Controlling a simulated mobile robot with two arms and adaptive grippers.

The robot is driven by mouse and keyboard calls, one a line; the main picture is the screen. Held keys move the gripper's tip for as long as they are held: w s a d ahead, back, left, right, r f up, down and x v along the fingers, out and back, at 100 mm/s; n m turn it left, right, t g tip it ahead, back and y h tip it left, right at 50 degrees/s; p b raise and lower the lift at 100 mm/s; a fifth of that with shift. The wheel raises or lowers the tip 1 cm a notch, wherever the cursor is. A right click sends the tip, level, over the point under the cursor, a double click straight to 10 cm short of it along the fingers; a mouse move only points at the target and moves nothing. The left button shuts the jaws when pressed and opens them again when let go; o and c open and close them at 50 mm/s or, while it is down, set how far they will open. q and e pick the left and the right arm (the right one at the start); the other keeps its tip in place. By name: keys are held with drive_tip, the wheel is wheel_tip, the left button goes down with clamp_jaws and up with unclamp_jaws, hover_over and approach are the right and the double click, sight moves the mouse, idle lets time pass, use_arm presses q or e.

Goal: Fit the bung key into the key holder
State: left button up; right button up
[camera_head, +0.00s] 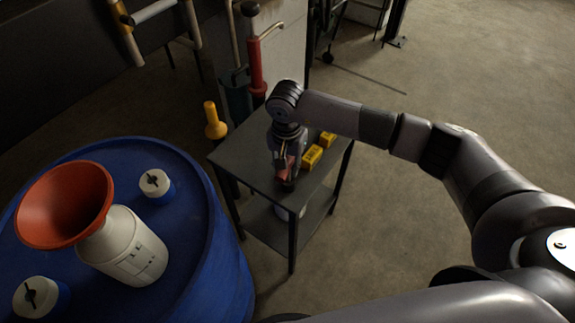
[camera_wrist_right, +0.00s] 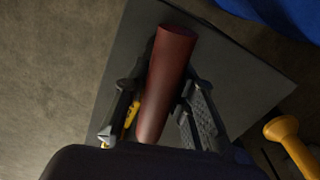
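My right gripper (camera_head: 286,174) points down over the front part of a small dark table. A dull red cylinder, which I take to be the bung key's handle (camera_wrist_right: 168,80), lies between its fingers. In the right wrist view, my right gripper (camera_wrist_right: 168,95) has one finger on each side of this handle and appears shut on it. The key's far end is hidden. I cannot clearly pick out the key holder. My left gripper is not in view.
The dark table (camera_head: 240,155) holds yellow blocks (camera_head: 312,156) right of the gripper. A blue drum (camera_head: 215,255) at left carries a white container (camera_head: 137,250), an orange funnel (camera_head: 62,205) and white-topped caps (camera_head: 155,183).

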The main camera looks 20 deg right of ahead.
drive_tip(key=o, duration=0.5)
wheel_tip(320, 180, up, 12)
drive_tip(key=shift+r, duration=0.1)
idle(0.5)
